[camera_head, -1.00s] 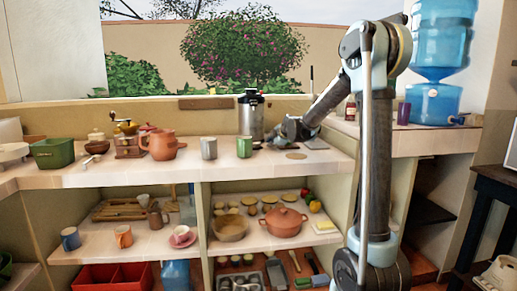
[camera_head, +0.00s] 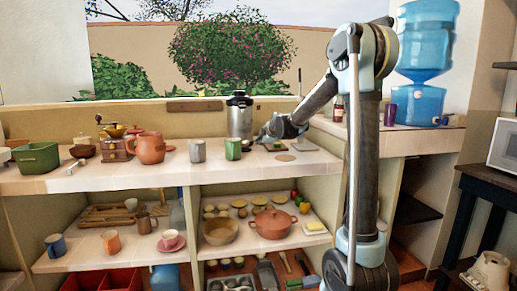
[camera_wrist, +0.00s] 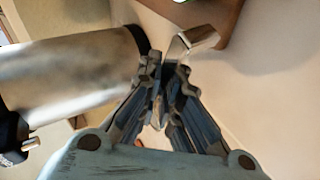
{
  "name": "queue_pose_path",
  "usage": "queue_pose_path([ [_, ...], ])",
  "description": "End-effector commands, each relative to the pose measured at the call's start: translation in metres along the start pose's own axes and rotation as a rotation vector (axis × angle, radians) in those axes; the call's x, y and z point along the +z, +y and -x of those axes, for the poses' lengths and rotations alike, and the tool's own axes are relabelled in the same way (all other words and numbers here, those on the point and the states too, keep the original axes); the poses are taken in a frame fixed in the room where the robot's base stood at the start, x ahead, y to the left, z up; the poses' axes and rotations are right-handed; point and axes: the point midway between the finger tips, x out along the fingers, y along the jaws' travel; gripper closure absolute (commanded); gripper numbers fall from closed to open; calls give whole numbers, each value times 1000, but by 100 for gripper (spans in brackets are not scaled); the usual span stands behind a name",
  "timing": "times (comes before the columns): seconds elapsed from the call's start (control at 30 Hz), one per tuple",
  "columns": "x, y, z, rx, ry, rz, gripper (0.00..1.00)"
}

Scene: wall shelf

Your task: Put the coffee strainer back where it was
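My gripper (camera_head: 264,138) is low over the back counter, just right of the tall steel canister. In the wrist view its fingertips (camera_wrist: 168,74) are close together. A small shiny metal piece (camera_wrist: 194,42) sticks out past them, and another bright bit shows between the fingers. It looks gripped, but I cannot tell for sure that it is the coffee strainer, as most of it is hidden. A small white cone-shaped item (camera_head: 131,204), perhaps a dripper, stands on the lower shelf.
The steel canister (camera_head: 239,115) stands close beside my gripper and fills the left of the wrist view (camera_wrist: 70,75). A green mug (camera_head: 233,149) and a grey mug (camera_head: 197,150) stand to the left. A round tan coaster (camera_head: 285,158) lies in front.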

Motion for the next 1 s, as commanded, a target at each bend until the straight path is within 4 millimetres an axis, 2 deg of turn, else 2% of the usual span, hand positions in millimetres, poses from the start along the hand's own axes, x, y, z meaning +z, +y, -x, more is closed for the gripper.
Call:
queue_pose_path([
  [0.3, -12, 46, 28, 0, 0, 0, 100],
  [0.63, -21, 77, 46, -8, 32, -74, 100],
  [0.77, -22, 75, 45, -12, 45, -101, 100],
  [1.0, -15, 44, 25, -12, 46, -101, 100],
])
